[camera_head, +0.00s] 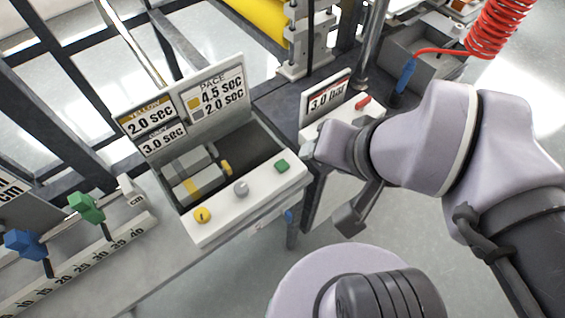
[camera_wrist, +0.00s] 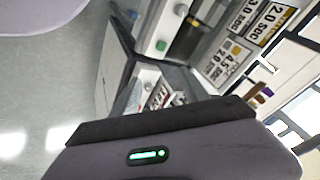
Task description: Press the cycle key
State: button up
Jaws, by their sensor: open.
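A white control panel (camera_head: 243,204) slopes at the front of an open-topped box. I cannot read which one is the cycle key. The wrist view also shows the green key (camera_wrist: 161,45) and grey knob (camera_wrist: 181,9). My gripper (camera_head: 346,205) is open, right of the panel and apart from the green key. The arm hides part of it; nothing shows in it. Its housing (camera_wrist: 190,150) fills the bottom of the wrist view.
A "3.0 bar" unit (camera_head: 328,95) with a red lever (camera_head: 362,103) stands close behind my gripper. Signs (camera_head: 186,105) rise behind the panel. A ruler rail (camera_head: 95,255) with blue and green clamps is at left. A red coiled hose (camera_head: 497,30) hangs upper right.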

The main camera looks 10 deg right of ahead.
grip_shut()
dwell(1.5)
